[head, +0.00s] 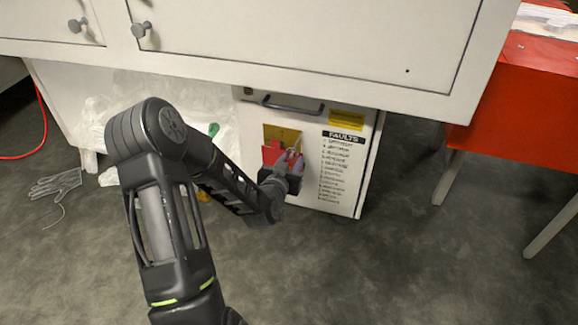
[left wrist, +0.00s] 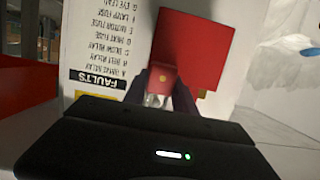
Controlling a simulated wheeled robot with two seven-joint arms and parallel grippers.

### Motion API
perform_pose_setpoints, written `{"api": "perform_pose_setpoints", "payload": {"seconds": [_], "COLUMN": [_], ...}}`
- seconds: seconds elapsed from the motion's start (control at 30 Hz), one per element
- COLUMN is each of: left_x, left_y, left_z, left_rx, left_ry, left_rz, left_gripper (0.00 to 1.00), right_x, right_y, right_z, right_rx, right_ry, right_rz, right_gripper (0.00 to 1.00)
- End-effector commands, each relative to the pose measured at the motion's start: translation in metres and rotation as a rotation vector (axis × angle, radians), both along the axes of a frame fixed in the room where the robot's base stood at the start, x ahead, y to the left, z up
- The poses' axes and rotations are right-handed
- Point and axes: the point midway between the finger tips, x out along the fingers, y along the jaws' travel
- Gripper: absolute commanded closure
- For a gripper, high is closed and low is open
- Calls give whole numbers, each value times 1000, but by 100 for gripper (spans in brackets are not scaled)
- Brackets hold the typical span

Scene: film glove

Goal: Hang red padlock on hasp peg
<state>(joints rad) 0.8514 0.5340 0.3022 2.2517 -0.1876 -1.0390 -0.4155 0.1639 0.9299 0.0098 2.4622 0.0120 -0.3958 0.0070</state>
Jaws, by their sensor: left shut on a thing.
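The red padlock (left wrist: 165,78) is between the dark fingers of my left gripper (left wrist: 162,92) in the left wrist view, with a silvery part on it. In the head view my left gripper (head: 290,164) is shut at the front of the white cabinet, and the padlock is hard to make out. A yellow plate (head: 283,134) with a red part (head: 270,154) below it is on the cabinet front. A larger red block (left wrist: 205,40) shows behind the padlock in the wrist view. I cannot make out the peg or whether the padlock touches it. My right gripper is not in view.
The white cabinet (head: 350,185) carries a FAULTS list (head: 346,137) and a dark handle (head: 292,105). A white counter (head: 300,40) overhangs it. A red table (head: 515,95) stands right. A grey glove (head: 57,183) lies on the floor at left. The floor at front right is clear.

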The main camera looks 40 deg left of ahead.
Motion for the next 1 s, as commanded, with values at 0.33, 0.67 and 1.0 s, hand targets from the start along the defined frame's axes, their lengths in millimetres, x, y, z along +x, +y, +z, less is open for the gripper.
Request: {"api": "perform_pose_setpoints", "payload": {"seconds": [0.33,0.67,1.0], "left_x": [10,10,10], "left_y": [3,4,4], "left_z": [-7,-7,-7], "left_rx": [1,1,0], "left_ry": [-2,-1,-1], "left_rz": [0,1,0], "left_gripper": [100,100,64], "right_x": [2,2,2], "right_y": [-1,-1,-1], "right_z": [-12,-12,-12], "right_rx": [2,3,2], "right_ry": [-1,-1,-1], "right_rz": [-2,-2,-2], "right_gripper": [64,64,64]}}
